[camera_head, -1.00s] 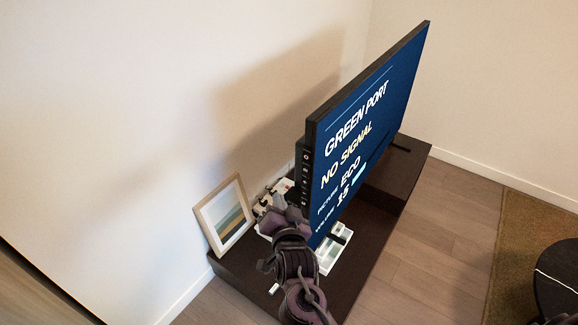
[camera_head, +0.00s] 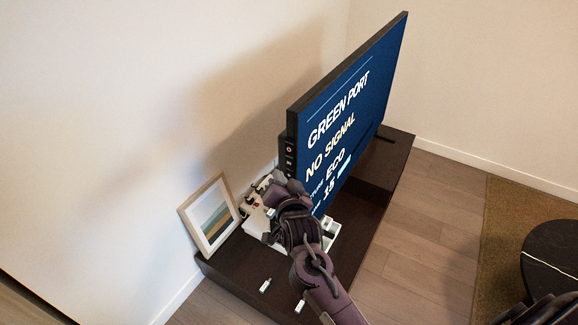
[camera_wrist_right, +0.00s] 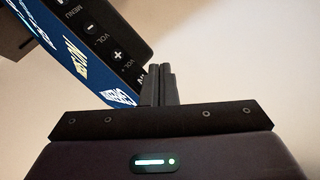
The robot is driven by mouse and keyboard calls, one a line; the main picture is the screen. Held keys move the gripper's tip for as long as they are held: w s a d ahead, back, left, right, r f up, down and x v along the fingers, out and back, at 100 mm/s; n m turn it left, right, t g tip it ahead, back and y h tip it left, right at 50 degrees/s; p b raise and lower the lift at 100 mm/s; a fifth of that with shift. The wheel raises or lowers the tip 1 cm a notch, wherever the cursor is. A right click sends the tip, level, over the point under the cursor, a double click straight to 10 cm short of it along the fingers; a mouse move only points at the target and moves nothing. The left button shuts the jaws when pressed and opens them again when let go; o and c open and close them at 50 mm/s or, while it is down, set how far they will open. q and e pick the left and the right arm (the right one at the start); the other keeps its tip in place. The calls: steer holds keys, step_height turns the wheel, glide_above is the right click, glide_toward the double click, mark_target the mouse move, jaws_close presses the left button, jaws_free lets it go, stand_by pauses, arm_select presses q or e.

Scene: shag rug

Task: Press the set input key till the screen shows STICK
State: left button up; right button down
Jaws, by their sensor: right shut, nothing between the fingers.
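The TV (camera_head: 350,120) stands on a dark low cabinet. Its blue screen reads GREEN PORT, NO SIGNAL, ECO and 15. A key strip (camera_head: 289,152) runs down its near side edge; my arm hides the lower part. In the right wrist view the key strip (camera_wrist_right: 100,38) shows MENU, VOL - and VOL +. A further key (camera_wrist_right: 140,77), its label partly hidden, lies beside my fingertips. My right gripper (camera_head: 279,186) is shut and empty, low by the strip. In the wrist view its fingertips (camera_wrist_right: 160,70) are close to that key; I cannot tell whether they touch.
A framed picture (camera_head: 210,217) leans on the wall left of the TV. A white box with small items (camera_head: 255,222) and a white-green tray (camera_head: 331,230) are by my arm. Small white pieces (camera_head: 265,286) lie on the cabinet's (camera_head: 235,272) near end. A dark round table (camera_head: 552,255) stands right.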

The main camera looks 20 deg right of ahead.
mark_target(290, 162)
steer(key=shift+w+d, duration=0.75)
steer(key=shift+d, duration=0.15)
stand_by(0.9)
stand_by(0.6)
steer(key=shift+w+d, duration=0.25)
steer(key=shift+d, duration=0.05)
steer(key=shift+w+d, duration=0.2)
steer(key=shift+d, duration=0.05)
stand_by(0.6)
stand_by(0.4)
steer(key=shift+s+a+p, duration=0.4)
steer(key=shift+s+a, duration=0.1)
steer(key=shift+a, duration=0.1)
